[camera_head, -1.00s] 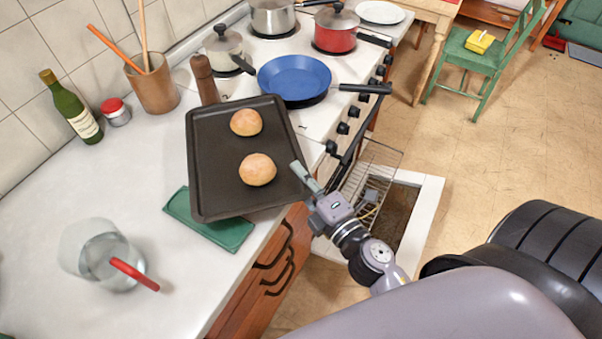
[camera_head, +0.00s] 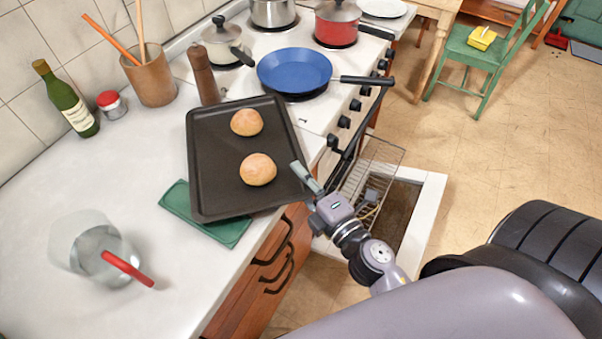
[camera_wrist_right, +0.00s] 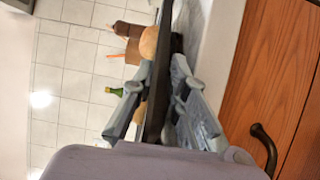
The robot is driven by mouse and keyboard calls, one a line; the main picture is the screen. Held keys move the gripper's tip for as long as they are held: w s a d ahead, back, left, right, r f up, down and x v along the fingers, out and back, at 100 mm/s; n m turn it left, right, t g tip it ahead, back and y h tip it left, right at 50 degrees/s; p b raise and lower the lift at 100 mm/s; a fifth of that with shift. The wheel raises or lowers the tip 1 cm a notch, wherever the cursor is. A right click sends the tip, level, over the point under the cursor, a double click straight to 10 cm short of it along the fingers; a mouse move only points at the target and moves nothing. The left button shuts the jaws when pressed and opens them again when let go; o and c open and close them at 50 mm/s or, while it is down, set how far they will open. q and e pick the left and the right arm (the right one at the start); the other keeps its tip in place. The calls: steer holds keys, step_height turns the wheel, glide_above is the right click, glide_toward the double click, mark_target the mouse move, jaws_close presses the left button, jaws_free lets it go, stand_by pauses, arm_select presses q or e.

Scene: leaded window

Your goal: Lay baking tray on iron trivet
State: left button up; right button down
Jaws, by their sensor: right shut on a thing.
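The dark baking tray (camera_head: 222,193) carries two round buns, a far one (camera_head: 246,122) and a near one (camera_head: 257,169). My right gripper (camera_head: 302,176) is shut on the tray's right edge; the right wrist view shows the tray edge (camera_wrist_right: 167,45) between its fingers (camera_wrist_right: 163,62). The tray is over the counter's front part beside the stove, and its near end overlaps a flat green thing (camera_head: 205,228). I cannot tell the gap beneath the tray. I see no clear iron trivet; the tray may hide it. My left gripper is out of view.
A pepper mill (camera_head: 203,78) stands close behind the tray. A blue pan (camera_head: 294,70) is on the stove to the right. A glass jug (camera_head: 100,252) with a red handle, a bottle (camera_head: 68,100) and a utensil pot (camera_head: 152,82) are on the counter. The oven door (camera_head: 425,215) is open.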

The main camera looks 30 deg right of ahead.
steer(key=shift+f, duration=0.25)
steer(key=c, duration=1.5)
jaws_free()
steer(key=shift+s+f, duration=0.1)
steer(key=shift+f, duration=0.15)
steer(key=shift+s+f, duration=0.1)
steer(key=shift+s, duration=0.3)
steer(key=s, duration=0.4)
steer(key=s+d, duration=0.1)
steer(key=s, duration=0.1)
steer(key=shift+s+r, duration=0.25)
steer(key=shift+r, duration=0.15)
